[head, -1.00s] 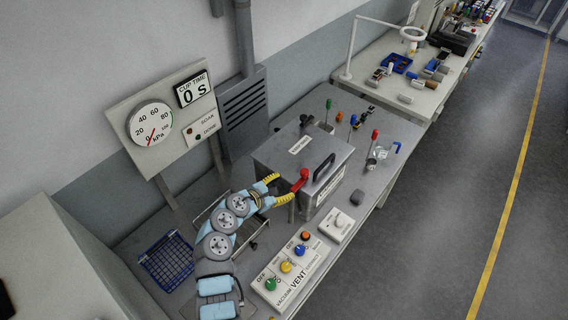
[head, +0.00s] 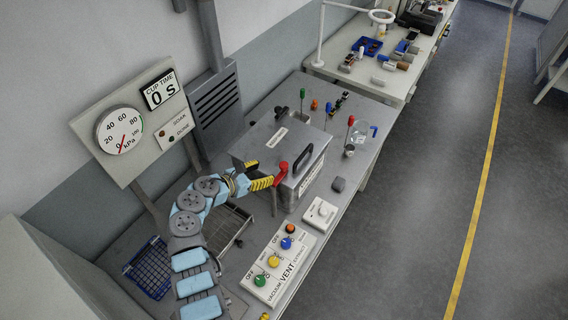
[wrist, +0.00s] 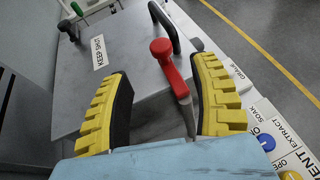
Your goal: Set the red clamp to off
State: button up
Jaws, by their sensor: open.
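The red clamp (head: 282,172) is at the near edge of the grey box (head: 262,141), beside the black handle on its lid. In the wrist view the clamp (wrist: 177,76) shows a round red knob at its upper end and a red lever running down to a pale metal strip. My gripper (head: 265,183) is open at the clamp, with its yellow ribbed fingers pointing towards it. In the wrist view the clamp stands between the two fingers of my gripper (wrist: 163,82), closer to the right finger. I cannot tell whether that finger touches it.
A control panel with coloured knobs (head: 280,262) and a white switch box (head: 320,214) stand in front of the grey box. A blue wire basket (head: 149,268) is at the left. Upright coloured-handled tools and a clear jar (head: 360,133) stand beyond the box.

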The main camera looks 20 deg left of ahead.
aim_at(284, 164)
jog(key=x, duration=0.4)
jog(key=shift+w+d, duration=0.2)
jog(key=shift+x, duration=0.8)
jog(key=shift+b+x, duration=0.5)
jog(key=shift+x, duration=0.55)
jog(key=shift+b+x, duration=0.5)
jog(key=shift+x, duration=0.6)
grip_shut()
